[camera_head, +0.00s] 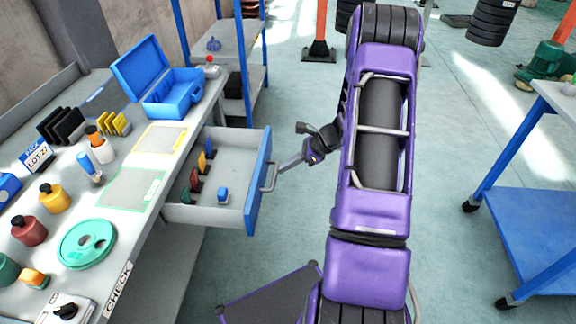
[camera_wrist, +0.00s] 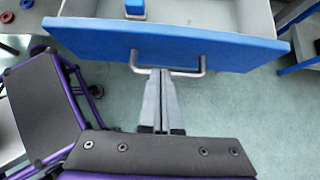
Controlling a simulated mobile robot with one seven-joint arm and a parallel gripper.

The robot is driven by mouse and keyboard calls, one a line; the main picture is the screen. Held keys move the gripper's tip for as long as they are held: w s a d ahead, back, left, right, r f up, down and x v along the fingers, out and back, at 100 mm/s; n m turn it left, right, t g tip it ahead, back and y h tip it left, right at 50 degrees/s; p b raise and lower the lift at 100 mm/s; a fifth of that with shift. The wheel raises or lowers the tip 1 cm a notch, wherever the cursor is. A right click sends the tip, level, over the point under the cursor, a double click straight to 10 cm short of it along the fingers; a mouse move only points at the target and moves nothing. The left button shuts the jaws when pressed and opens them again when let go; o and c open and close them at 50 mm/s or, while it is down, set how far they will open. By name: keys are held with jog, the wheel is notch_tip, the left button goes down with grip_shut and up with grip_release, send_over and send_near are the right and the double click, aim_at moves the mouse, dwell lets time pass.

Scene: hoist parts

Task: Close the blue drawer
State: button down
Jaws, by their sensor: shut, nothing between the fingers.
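The blue drawer (camera_head: 259,182) stands pulled out of the grey workbench, with its blue front facing my arm. Inside its grey tray lie several small coloured parts and a small blue block (camera_head: 223,195). A metal bar handle (camera_head: 270,177) is fixed on the drawer front. My gripper (camera_head: 281,169) is shut and empty, its fingertips at the handle. In the wrist view the blue drawer front (camera_wrist: 165,43) spans the top, and the shut fingers (camera_wrist: 160,74) reach the handle bar (camera_wrist: 186,73). I cannot tell whether they touch it.
A blue shelf rack (camera_head: 245,45) stands behind the drawer. A blue-legged cart (camera_head: 530,215) is at the right. Floor is clear between drawer and cart, apart from my arm.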

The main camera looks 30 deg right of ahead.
aim_at(263, 181)
jog(key=x, duration=0.6)
jog(key=shift+w+a+f+b, duration=0.1)
jog(key=shift+f+b, duration=0.05)
jog(key=shift+b, duration=0.15)
jog(key=shift+a, duration=0.1)
